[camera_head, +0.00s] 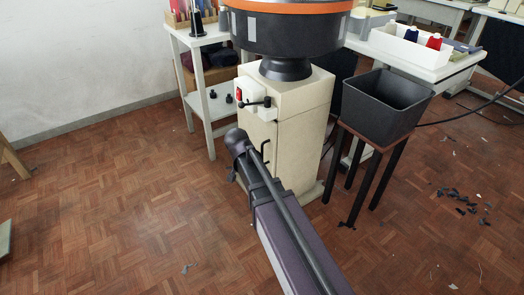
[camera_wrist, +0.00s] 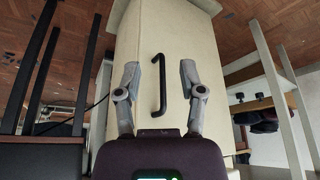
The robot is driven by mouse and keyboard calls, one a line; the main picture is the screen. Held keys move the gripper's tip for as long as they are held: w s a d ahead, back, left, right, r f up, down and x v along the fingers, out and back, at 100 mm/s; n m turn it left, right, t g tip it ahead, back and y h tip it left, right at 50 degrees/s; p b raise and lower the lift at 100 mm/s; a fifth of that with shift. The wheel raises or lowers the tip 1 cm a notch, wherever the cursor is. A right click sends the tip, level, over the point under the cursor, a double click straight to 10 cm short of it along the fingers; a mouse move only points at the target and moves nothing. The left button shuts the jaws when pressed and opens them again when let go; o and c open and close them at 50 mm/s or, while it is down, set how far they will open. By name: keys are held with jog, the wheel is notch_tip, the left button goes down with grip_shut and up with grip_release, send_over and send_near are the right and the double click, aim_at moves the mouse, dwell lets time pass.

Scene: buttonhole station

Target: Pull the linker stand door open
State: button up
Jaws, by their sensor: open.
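The linker stand (camera_head: 308,120) is a cream cabinet under a large dark round machine with an orange rim. Its narrow door (camera_head: 259,134) faces left and looks shut. A black bar handle (camera_wrist: 158,85) is on the door. In the wrist view, which looks upside down, the handle lies between the two grey fingers of my gripper (camera_wrist: 159,70). The fingers are spread, one on each side, with a gap to the handle. I cannot tell how far the fingertips are from the door face. In the head view my arm hides the fingers and part of the door.
A black bin (camera_head: 388,103) on a dark-legged stool stands close right of the linker stand. A white shelf table (camera_head: 205,103) stands to its left. A red switch and black lever (camera_head: 252,101) sit above the door.

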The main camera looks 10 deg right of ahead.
aim_at(262, 149)
jog(key=shift+w+d, duration=0.1)
jog(key=shift+w, duration=0.05)
jog(key=shift+w+d+f+b, duration=0.45)
jog(key=shift+w+d, duration=0.75)
jog(key=shift+w, duration=0.6)
jog(key=shift+w+d+f+b, duration=0.5)
jog(key=shift+w+d, duration=0.65)
jog(key=shift+w, duration=0.6)
jog(key=shift+w+d+f+b, duration=0.45)
jog(key=shift+w+d, duration=0.75)
jog(key=shift+w, duration=0.6)
grip_shut()
